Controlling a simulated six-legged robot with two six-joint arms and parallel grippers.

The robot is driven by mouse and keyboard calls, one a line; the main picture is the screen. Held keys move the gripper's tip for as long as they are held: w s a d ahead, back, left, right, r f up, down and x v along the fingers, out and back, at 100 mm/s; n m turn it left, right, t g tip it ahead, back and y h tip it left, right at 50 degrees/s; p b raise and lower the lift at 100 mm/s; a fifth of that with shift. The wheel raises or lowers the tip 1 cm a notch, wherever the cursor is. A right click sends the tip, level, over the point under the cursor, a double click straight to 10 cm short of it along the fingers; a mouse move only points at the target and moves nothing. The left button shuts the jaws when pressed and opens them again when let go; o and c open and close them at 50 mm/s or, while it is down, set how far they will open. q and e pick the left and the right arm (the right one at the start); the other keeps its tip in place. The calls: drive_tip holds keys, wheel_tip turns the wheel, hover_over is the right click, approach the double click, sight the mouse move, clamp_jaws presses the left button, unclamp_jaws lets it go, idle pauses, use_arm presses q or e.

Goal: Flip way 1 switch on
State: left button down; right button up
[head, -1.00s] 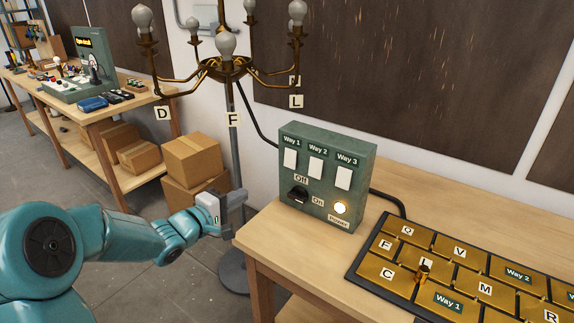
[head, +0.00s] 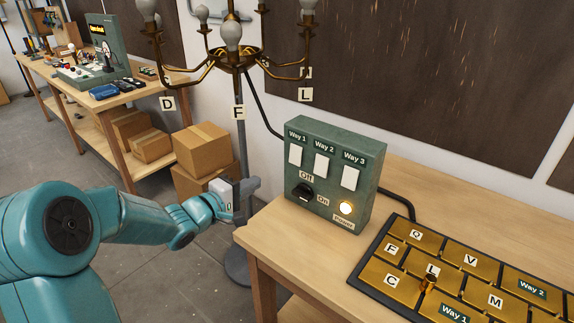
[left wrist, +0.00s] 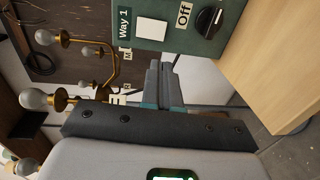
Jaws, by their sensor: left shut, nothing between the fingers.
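The green switch box (head: 333,210) stands upright on the wooden table, with three white rocker switches labelled Way 1, Way 2 and Way 3. The Way 1 switch (head: 295,155) is the leftmost one; it also shows in the left wrist view (left wrist: 151,29). Its on or off position cannot be told. Below are a black rotary knob (head: 303,192) between Off and On labels and a lit power lamp (head: 346,208). My left gripper (head: 254,185) is shut and empty, left of the box and apart from it. My right gripper is not in view.
A brass chandelier (head: 236,50) with several bulbs and letter tags hangs on a stand behind the box. A panel of gold tiles (head: 402,288) lies on the table (head: 270,235) at right. Cardboard boxes (head: 203,148) and a second bench (head: 120,115) are at left.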

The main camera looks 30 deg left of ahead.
sight(294, 162)
use_arm(q)
drive_tip(key=w, duration=0.4)
drive_tip(key=w+f+p, duration=0.1)
drive_tip(key=w, duration=0.3)
drive_tip(key=w+d+p, duration=0.1)
drive_tip(key=w, duration=0.3)
drive_tip(key=shift+w+d+f, duration=0.1)
drive_tip(key=shift+w+f, duration=0.25)
drive_tip(key=shift+w, duration=0.55)
drive_tip(key=shift+f, duration=0.1)
drive_tip(key=shift+w, duration=0.1)
drive_tip(key=shift+w+f+t+b, duration=0.2)
drive_tip(key=shift+f+t+b, duration=0.15)
drive_tip(key=shift+b, duration=0.6)
drive_tip(key=shift+r+p, duration=0.3)
drive_tip(key=shift+p, duration=0.05)
drive_tip(key=shift+d+f, duration=0.1)
